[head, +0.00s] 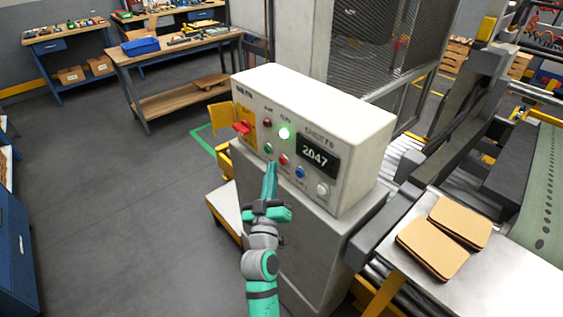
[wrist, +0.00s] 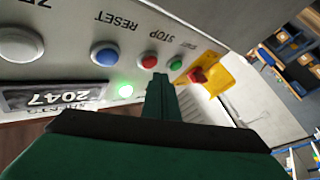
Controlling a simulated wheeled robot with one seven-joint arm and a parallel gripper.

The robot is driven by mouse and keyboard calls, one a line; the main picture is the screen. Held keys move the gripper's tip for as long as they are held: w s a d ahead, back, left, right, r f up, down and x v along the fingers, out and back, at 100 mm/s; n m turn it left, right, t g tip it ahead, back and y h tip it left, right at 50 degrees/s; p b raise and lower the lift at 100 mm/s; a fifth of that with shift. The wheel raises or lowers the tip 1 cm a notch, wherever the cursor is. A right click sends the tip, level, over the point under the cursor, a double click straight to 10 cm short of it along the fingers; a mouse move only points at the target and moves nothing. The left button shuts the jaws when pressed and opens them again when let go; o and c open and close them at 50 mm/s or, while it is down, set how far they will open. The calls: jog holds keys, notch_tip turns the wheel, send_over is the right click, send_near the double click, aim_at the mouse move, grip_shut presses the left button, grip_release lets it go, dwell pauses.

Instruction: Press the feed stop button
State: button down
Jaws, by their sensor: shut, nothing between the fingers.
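The control box (head: 352,125) stands on a grey cabinet, with a row of buttons low on its front. The red button (head: 283,160) is between a green button (head: 268,148) and a blue button (head: 300,172). In the wrist view, which is upside down, the red button (wrist: 149,62) is labelled STOP. My gripper (head: 272,165) is shut and empty, pointing at the panel just below and left of the red button in the head view. In the wrist view its fingertips (wrist: 158,77) are right by the red button. I cannot tell whether they touch it.
A lit green lamp (head: 284,133) and a display reading 2047 (head: 315,152) are above the buttons. A white knob (head: 322,189) is at the right. A red switch (head: 242,127) on a yellow plate is at the left. Brown blanks (head: 432,248) lie on the right table.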

jog(key=shift+w, duration=0.15)
dwell(0.3)
jog(key=shift+d, duration=0.6)
jog(key=shift+w+d, duration=0.2)
jog(key=shift+w, duration=0.2)
dwell(0.5)
jog(key=shift+s+a, duration=0.45)
jog(key=shift+s, duration=0.15)
